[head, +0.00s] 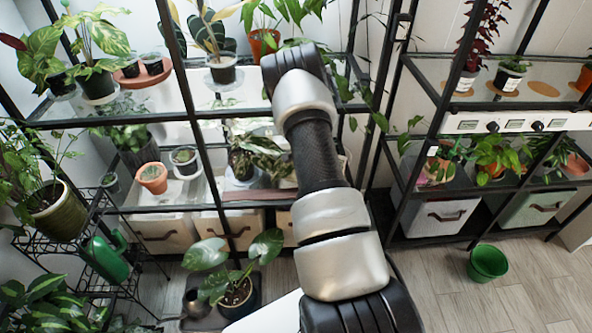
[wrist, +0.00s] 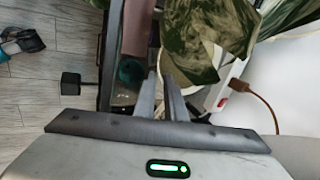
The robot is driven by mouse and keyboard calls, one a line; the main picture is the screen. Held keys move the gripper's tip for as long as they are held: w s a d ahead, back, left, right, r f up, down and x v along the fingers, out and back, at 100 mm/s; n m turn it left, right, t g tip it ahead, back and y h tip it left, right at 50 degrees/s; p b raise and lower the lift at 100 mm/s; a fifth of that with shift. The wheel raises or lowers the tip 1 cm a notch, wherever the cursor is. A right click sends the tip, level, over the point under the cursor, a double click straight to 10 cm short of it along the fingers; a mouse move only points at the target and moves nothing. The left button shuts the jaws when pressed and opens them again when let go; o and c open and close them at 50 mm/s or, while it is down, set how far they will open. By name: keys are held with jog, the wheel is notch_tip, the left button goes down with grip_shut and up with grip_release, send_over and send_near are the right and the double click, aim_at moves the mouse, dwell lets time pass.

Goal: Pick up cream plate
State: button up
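I cannot pick out the cream plate for certain. In the wrist view a pale, whitish rim (wrist: 300,24) shows at the upper right beside large green leaves; I cannot tell whether it is a plate. In the head view a white saucer (head: 244,183) lies under the leafy plant on the middle shelf, partly hidden by leaves. My gripper (wrist: 160,72) points toward the shelf, just below the leaves in the wrist view. Its fingers are close together, with nothing clearly seen between them. My arm hides it in the head view.
The black-framed rack (head: 110,122) holds many potted plants, with bins (head: 165,232) below. Floor at the lower right is clear.

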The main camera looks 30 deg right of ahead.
jog(key=x, duration=0.3)
jog(key=b+x, duration=0.1)
jog(key=x, duration=0.1)
jog(key=shift+a+f, duration=0.15)
jog(key=shift+a, duration=0.1)
grip_shut()
